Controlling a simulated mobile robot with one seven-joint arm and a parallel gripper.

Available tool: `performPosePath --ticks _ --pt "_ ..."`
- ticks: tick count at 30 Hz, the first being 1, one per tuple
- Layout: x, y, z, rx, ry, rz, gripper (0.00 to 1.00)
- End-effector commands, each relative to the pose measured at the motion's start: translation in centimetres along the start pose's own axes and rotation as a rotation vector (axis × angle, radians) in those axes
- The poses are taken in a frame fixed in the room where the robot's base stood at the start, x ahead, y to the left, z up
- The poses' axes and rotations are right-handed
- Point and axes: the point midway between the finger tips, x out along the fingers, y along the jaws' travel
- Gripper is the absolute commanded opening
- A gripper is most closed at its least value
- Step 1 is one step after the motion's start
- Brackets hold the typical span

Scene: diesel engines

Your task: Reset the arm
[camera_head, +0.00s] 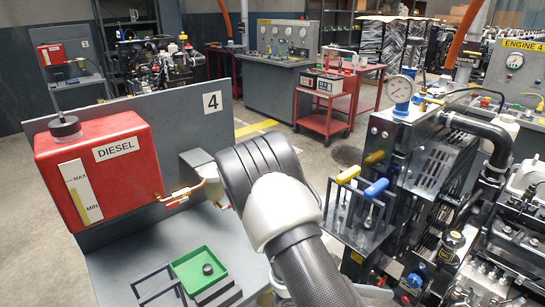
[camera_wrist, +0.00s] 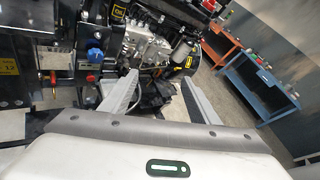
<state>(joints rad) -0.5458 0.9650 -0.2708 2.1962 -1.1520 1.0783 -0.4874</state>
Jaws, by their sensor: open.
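My arm rises from the bottom centre of the head view, in front of the bench, and its upper part hides what lies behind it. My gripper (camera_wrist: 155,95) shows in the wrist view with two grey fingers spread apart and nothing between them. Beyond the fingers, the wrist view shows a diesel engine (camera_wrist: 148,45) with a black oil cap. In the head view the gripper's fingers are hidden behind or below my arm. The engine rig (camera_head: 420,165) stands close to the right of my arm.
A green tray (camera_head: 190,262) holds a small black part. Yellow (camera_head: 349,173) and blue (camera_head: 376,187) lever handles stand right of my arm. A red cart (camera_head: 325,118) stands behind on the floor.

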Motion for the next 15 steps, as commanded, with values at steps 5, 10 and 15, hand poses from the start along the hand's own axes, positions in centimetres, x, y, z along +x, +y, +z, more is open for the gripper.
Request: performPosePath --ticks 5,10,15 --pt "-3.7 -4.0 4.5 0.398 0.286 -0.099 0.55" --pt "-7.5 -7.4 8.2 0.759 0.547 -0.194 0.55" --pt "-11.6 -10.5 12.1 1.103 0.806 -0.281 0.55"
